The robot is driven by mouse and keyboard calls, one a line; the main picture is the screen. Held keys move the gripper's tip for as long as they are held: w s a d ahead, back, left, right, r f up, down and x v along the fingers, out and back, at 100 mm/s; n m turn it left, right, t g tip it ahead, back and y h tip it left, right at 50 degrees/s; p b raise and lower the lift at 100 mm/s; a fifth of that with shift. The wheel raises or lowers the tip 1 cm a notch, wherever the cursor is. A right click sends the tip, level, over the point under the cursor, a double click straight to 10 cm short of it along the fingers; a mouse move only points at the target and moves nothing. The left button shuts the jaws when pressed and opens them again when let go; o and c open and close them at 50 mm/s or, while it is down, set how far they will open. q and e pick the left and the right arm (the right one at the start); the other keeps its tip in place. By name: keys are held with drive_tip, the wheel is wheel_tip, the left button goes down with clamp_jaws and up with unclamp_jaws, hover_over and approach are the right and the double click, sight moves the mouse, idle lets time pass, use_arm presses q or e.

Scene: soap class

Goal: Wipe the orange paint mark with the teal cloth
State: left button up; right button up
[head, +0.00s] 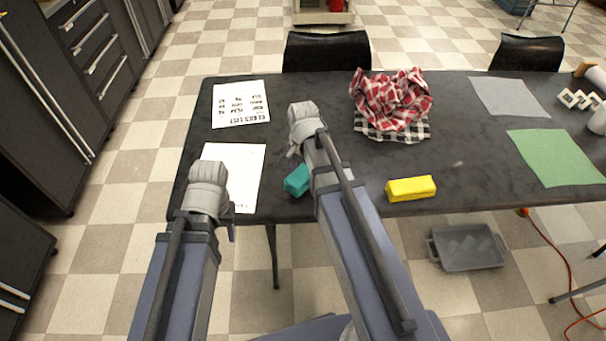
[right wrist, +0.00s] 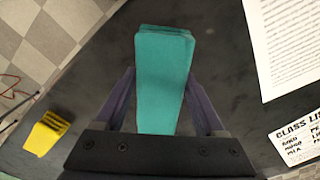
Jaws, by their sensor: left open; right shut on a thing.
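The teal cloth (right wrist: 164,85), a folded block, is held between the two fingers of my right gripper (right wrist: 160,108). In the head view the cloth (head: 297,180) shows beside my right arm, over the front part of the dark table (head: 300,212). Whether it touches the tabletop I cannot tell. My left gripper (head: 231,230) is open at the table's front left edge, mostly hidden by its own wrist. I see no orange paint mark in either view; my arms cover part of the tabletop.
A yellow block (head: 410,188) lies right of my right arm. A crumpled red checked cloth (head: 391,98) lies behind it. Printed sheets (head: 240,104) lie at the left, grey (head: 509,97) and green (head: 560,156) sheets at the right. A grey tray (head: 467,247) is on the floor.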

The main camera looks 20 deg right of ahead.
use_arm(q)
drive_tip(key=shift+r+p, duration=0.5)
drive_tip(key=shift+r, duration=0.4)
use_arm(e)
drive_tip(key=shift+r, duration=0.9)
use_arm(q)
drive_tip(key=shift+r+p, duration=1.5)
use_arm(e)
drive_tip(key=shift+r, duration=1.5)
drive_tip(key=shift+r+p, duration=0.9)
use_arm(q)
drive_tip(key=shift+r, duration=0.8)
use_arm(e)
drive_tip(key=shift+f, duration=0.1)
